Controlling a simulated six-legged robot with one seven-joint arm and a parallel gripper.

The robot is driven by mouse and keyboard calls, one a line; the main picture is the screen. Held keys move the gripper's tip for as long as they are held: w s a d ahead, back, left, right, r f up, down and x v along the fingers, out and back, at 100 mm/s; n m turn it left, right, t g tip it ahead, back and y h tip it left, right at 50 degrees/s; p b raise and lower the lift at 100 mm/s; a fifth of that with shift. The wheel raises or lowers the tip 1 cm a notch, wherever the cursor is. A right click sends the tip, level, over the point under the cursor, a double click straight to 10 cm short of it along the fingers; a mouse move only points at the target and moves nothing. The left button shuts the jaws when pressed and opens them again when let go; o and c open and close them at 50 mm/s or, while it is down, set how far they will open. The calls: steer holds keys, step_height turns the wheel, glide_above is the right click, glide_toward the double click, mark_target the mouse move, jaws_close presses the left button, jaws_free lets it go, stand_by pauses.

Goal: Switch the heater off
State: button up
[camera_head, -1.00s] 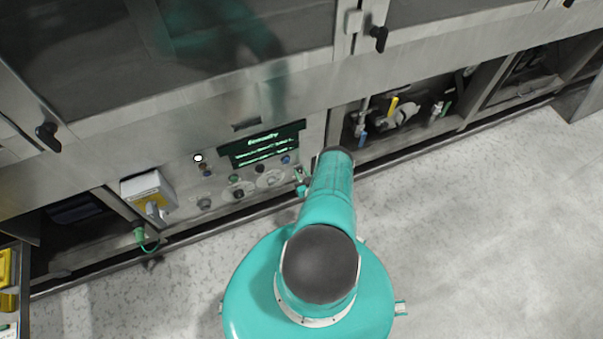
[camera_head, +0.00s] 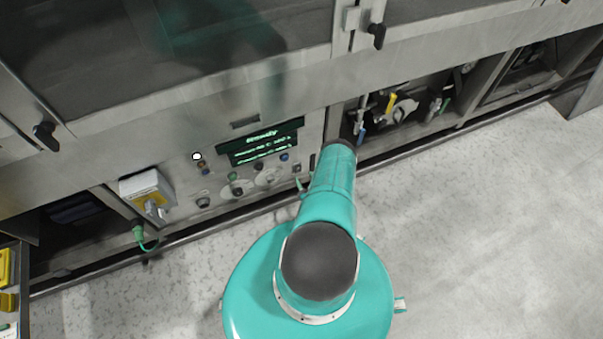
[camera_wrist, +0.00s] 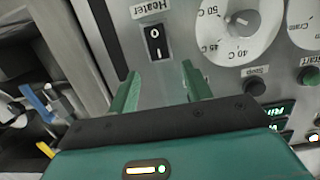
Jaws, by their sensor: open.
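The heater switch (camera_wrist: 154,42) is a black rocker with white 0 and I marks, in the wrist view at the upper middle. The Heater label (camera_wrist: 151,8) beside it appears upside down. I cannot tell which side of the rocker is pressed in. My gripper (camera_wrist: 160,71) is open and empty, its two green fingers apart and pointing at the panel just below the switch in the picture. I see no contact with the switch. In the head view my arm hides most of the gripper in front of the control panel (camera_head: 222,183).
A lit display (camera_head: 262,143) sits above the controls. An open bay with pipes and a yellow-handled valve (camera_head: 391,101) lies to the right.

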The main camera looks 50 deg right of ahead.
steer(key=v, duration=0.8)
steer(key=shift+s, duration=0.25)
steer(key=shift+a+r, duration=0.1)
step_height(320, 180, up, 2)
steer(key=g, duration=0.1)
steer(key=g+y, duration=0.1)
glide_toward(298, 167)
steer(key=x, duration=0.8)
steer(key=shift+c, duration=0.4)
